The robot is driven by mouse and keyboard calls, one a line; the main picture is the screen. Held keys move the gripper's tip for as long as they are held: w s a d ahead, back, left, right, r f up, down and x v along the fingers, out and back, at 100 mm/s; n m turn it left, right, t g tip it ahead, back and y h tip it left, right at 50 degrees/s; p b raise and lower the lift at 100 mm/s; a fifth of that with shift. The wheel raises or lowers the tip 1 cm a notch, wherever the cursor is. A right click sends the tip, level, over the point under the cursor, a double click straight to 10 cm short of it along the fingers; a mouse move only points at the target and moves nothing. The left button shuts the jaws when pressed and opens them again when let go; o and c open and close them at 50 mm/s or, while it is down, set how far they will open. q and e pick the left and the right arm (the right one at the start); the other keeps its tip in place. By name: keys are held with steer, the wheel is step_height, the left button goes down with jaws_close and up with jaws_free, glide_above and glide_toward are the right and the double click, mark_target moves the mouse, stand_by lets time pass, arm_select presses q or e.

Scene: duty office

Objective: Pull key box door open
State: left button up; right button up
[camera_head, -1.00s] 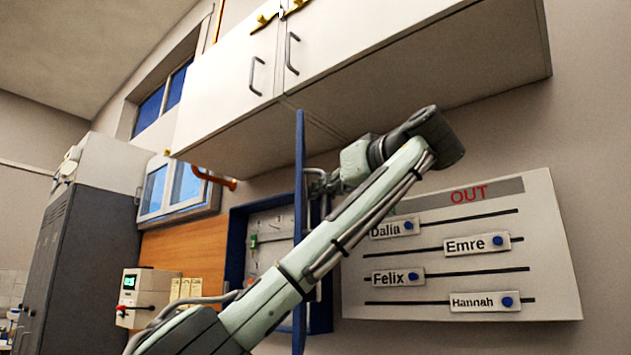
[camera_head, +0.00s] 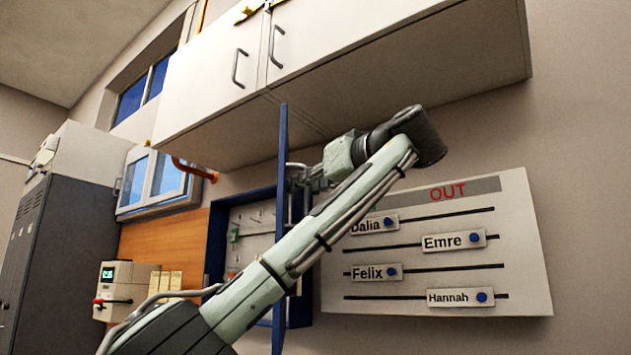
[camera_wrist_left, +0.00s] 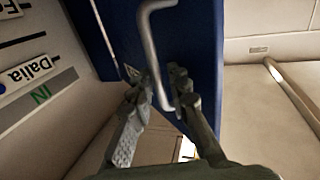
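The key box (camera_head: 216,245) is a blue-framed box on the wall with a pale inside and some small items hanging in it. Its blue door (camera_head: 282,150) stands open, seen almost edge-on in the head view; its blue face fills the middle of the left wrist view (camera_wrist_left: 198,45). A grey bar handle (camera_wrist_left: 147,35) is on the door's face. My left gripper (camera_wrist_left: 157,80) has its fingers on both sides of the handle and looks closed on it; in the head view the gripper (camera_head: 303,178) is just right of the door, partly hidden by my arm. My right gripper is not seen.
White wall cabinets (camera_head: 330,50) hang just above the door. A name board (camera_head: 430,245) is on the wall to the right. A beige device (camera_head: 120,290) and a dark grey cabinet (camera_head: 50,240) stand left.

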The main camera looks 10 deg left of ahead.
arm_select(q)
steer(key=v, duration=1.1)
steer(key=shift+s+d, duration=0.25)
steer(key=shift+r, duration=0.1)
